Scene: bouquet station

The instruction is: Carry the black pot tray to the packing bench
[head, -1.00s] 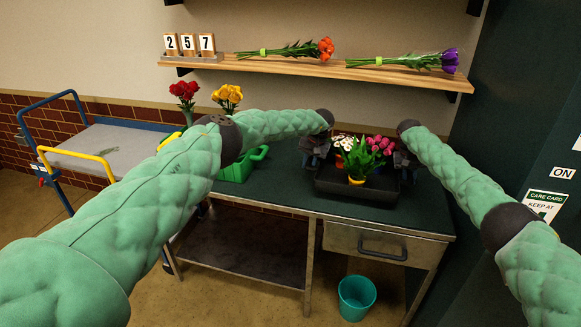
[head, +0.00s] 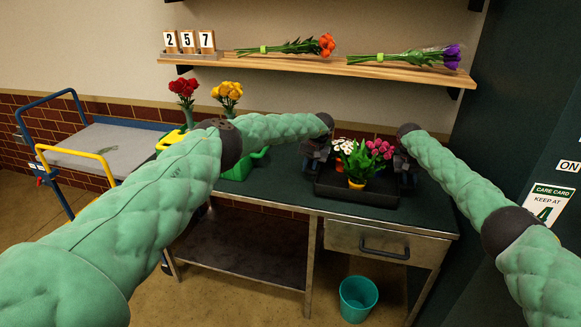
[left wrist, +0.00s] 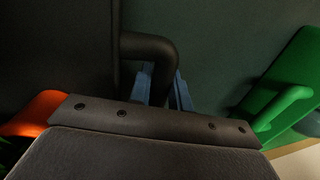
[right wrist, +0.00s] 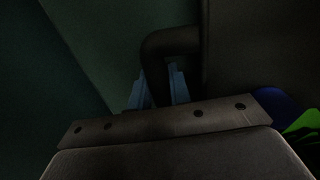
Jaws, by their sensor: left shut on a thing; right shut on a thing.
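The black pot tray (head: 352,190) is on or just over the dark green bench top in the head view; I cannot tell whether it touches.
A wooden shelf (head: 310,65) with two bouquets hangs above. A flat cart (head: 100,143) is at left. A teal bucket (head: 358,298) is on the floor.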

